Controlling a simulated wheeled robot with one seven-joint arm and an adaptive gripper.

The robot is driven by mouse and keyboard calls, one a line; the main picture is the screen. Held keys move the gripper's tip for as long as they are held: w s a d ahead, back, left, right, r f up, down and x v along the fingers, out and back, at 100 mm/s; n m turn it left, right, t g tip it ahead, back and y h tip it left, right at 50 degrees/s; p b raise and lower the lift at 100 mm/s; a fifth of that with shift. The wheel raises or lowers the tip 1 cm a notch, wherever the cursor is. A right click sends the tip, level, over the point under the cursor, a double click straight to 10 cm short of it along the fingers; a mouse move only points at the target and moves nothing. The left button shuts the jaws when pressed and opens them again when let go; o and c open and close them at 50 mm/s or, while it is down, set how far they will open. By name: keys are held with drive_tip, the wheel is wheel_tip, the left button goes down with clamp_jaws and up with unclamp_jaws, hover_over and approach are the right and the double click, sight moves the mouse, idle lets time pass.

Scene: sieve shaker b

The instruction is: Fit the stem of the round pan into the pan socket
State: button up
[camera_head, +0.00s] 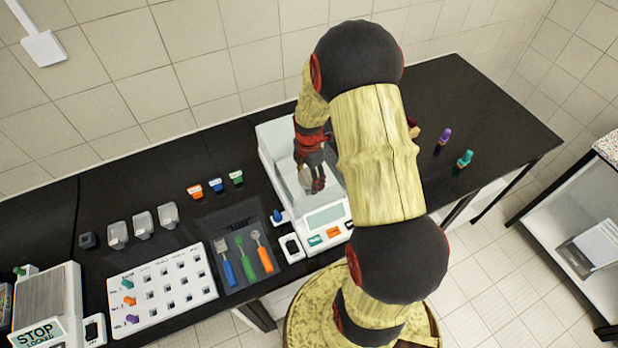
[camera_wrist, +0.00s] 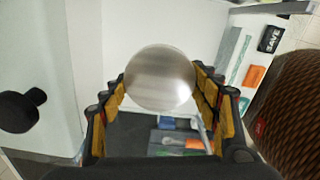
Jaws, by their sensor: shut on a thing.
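The round pan (camera_wrist: 160,78) is a shiny silver disc held between the finger pads of my gripper (camera_wrist: 162,92) in the wrist view. Its stem is hidden in that view. In the head view my gripper (camera_head: 313,180) reaches down inside the white, clear-walled balance (camera_head: 324,218), with the pan (camera_head: 305,178) only partly visible at its fingertips. The pan socket is not visible in either view; the gripper and pan cover the middle of the chamber. I cannot tell whether the stem touches anything.
The balance walls stand close around my gripper. A dark knob (camera_wrist: 20,111) sticks out at the left in the wrist view. Left of the balance are a tool tray (camera_head: 240,255) and a white rack (camera_head: 160,290). Purple (camera_head: 444,136) and teal (camera_head: 464,158) items stand to the right.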

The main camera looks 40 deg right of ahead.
drive_tip(key=shift+f+b, duration=0.85)
drive_tip(key=shift+f, duration=0.4)
idle(0.8)
drive_tip(key=o, duration=1.2)
drive_tip(key=shift+o, duration=0.5)
drive_tip(key=o, duration=0.4)
drive_tip(key=shift+c, duration=0.2)
drive_tip(key=shift+o, duration=0.3)
drive_tip(key=shift+r, duration=0.15)
